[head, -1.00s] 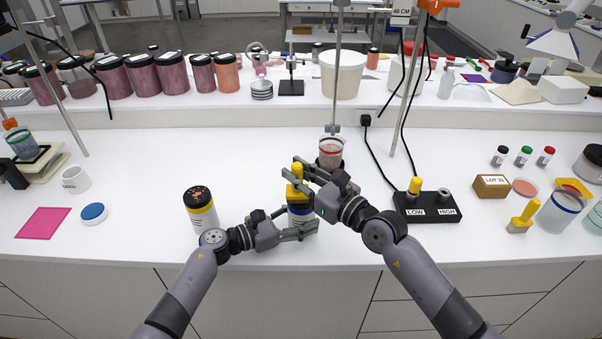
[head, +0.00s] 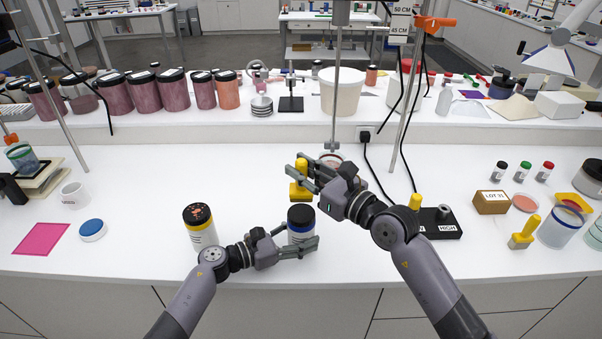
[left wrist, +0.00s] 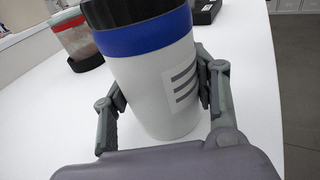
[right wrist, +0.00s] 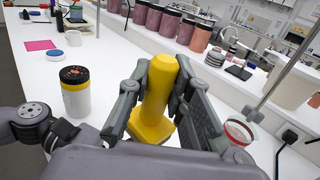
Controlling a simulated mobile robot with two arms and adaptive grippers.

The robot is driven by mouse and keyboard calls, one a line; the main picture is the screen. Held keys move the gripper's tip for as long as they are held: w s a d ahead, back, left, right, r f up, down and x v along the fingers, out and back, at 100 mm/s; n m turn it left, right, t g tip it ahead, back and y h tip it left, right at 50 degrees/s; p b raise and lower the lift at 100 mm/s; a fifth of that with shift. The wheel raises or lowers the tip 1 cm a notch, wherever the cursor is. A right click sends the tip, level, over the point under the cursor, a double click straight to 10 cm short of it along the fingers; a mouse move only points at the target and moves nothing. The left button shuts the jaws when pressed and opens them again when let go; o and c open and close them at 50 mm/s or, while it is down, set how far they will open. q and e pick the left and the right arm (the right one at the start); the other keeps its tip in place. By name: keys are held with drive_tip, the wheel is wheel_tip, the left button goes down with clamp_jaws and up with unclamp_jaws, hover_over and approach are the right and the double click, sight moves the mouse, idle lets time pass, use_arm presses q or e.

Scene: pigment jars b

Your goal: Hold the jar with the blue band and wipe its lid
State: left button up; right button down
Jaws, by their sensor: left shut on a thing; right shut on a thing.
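The jar with the blue band (head: 301,236) stands upright near the bench's front edge. It has a white body and a black lid (head: 300,213); any smears on the lid are too small to tell. My left gripper (head: 300,247) is shut around its body, and the left wrist view shows a finger on each side of the jar (left wrist: 160,90), below the blue band (left wrist: 148,36). My right gripper (head: 302,176) is shut on a yellow wiping tool (head: 299,190), held above and apart from the lid. The tool's handle and wider yellow base show in the right wrist view (right wrist: 158,95).
A yellow-banded jar (head: 200,227) with orange specks on its lid stands left of my left gripper. A red-rimmed beaker (head: 331,159) is behind my right gripper. A black LOW/HIGH block (head: 440,223) and another yellow tool (head: 524,232) are at right.

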use_arm(q)
drive_tip(key=shift+s+f, duration=0.15)
drive_tip(key=shift+f, duration=0.3)
drive_tip(key=o, duration=1.5)
drive_tip(key=shift+w+r, duration=0.15)
drive_tip(key=shift+w, duration=0.05)
use_arm(e)
drive_tip(key=shift+w+f, duration=0.1)
drive_tip(key=shift+w, duration=0.05)
use_arm(q)
drive_tip(key=shift+o, duration=0.3)
drive_tip(key=shift+r, duration=0.1)
drive_tip(key=v, duration=1.2)
